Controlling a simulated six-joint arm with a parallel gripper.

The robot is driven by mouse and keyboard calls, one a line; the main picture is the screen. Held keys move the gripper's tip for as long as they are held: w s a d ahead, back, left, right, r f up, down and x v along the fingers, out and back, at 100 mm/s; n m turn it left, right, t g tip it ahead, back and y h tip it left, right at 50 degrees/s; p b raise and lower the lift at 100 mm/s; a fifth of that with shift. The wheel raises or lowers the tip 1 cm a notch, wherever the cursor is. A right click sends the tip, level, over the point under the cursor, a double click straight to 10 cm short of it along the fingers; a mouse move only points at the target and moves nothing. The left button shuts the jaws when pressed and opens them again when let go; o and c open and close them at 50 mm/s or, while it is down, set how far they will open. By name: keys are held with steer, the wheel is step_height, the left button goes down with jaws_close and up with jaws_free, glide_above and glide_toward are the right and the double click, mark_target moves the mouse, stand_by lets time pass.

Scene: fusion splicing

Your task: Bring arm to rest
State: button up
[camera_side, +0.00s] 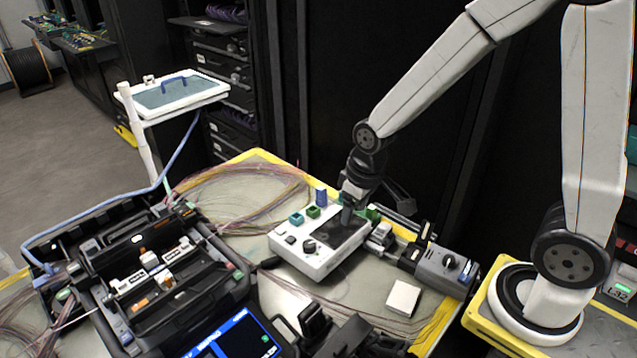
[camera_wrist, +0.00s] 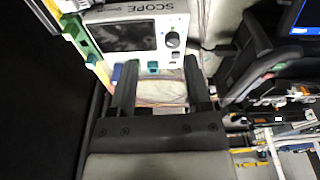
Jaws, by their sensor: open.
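My gripper (camera_side: 350,205) hangs from my white arm, low over the white scope box on the table in the side view. In the wrist view my gripper (camera_wrist: 160,92) has its two dark fingers spread apart, with nothing held between them. The scope (camera_side: 318,248) has a dark screen, a round knob and small coloured blocks along its far edge. In the wrist view the scope (camera_wrist: 140,38) lies just beyond the fingertips. From the side I cannot tell whether the fingers touch it.
The fusion splicer (camera_side: 160,275) stands open at the left of the table. A grey device with a knob (camera_side: 440,265) and a small white block (camera_side: 403,298) sit right of the scope. Loose coloured fibres (camera_side: 245,190) lie behind. A white stand with a tray (camera_side: 175,95) rises at the back.

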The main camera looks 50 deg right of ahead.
steer(key=shift+m+t, duration=0.4)
steer(key=shift+m, duration=0.1)
steer(key=s, duration=0.4)
steer(key=s+r, duration=0.1)
steer(key=shift+s+d+r, duration=0.1)
steer(key=shift+s+d, duration=0.2)
steer(key=shift+s, duration=0.1)
